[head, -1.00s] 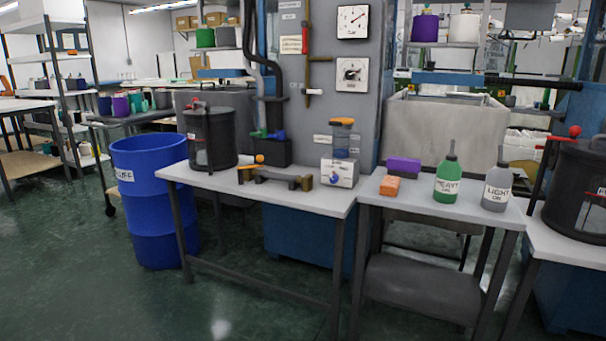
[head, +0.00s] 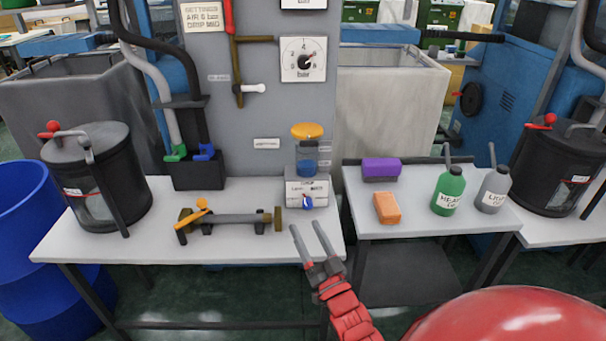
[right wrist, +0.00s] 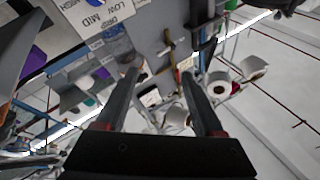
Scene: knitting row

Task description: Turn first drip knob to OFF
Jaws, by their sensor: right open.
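The drip unit (head: 318,186) is a white box with an amber-capped, blue-filled jar on top, at the back right of the left table. Its blue drip knob (head: 307,201) is on the front face. My left gripper is out of view.
An orange-handled bar fixture (head: 235,222) and a black lidded pot (head: 98,180) stand on the left table (head: 150,240). An orange block (head: 387,208), a purple block (head: 381,168), green (head: 449,190) and grey (head: 493,190) bottles stand on the right table.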

